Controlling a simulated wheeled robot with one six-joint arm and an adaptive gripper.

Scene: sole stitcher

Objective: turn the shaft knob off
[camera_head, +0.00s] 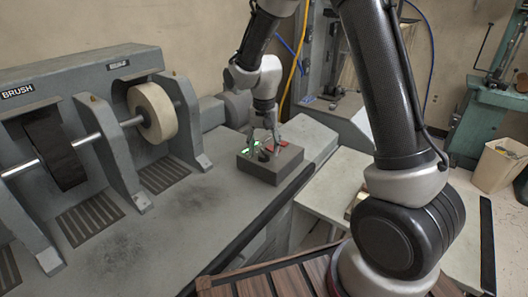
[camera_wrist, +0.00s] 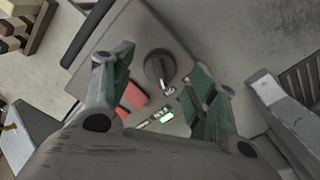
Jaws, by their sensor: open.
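The shaft knob (camera_wrist: 159,66) is a dark round knob on a grey control box (camera_head: 290,168) that sits on the machine's bench. In the wrist view it lies between and a little beyond the fingertips of my gripper (camera_wrist: 163,72). The gripper (camera_head: 264,142) is open above the box, with no contact that I can make out. A green lit indicator (camera_wrist: 167,118) and a red button (camera_wrist: 133,97) are on the same box face. In the head view the fingers partly cover the knob.
A grey machine with a brush (camera_head: 52,145) and a pale wheel (camera_head: 152,112) on a shaft stands left of the box. The bench top (camera_head: 150,235) in front is bare. A wooden slatted surface (camera_head: 270,284) is at the bottom, and a bin (camera_head: 497,165) stands far right.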

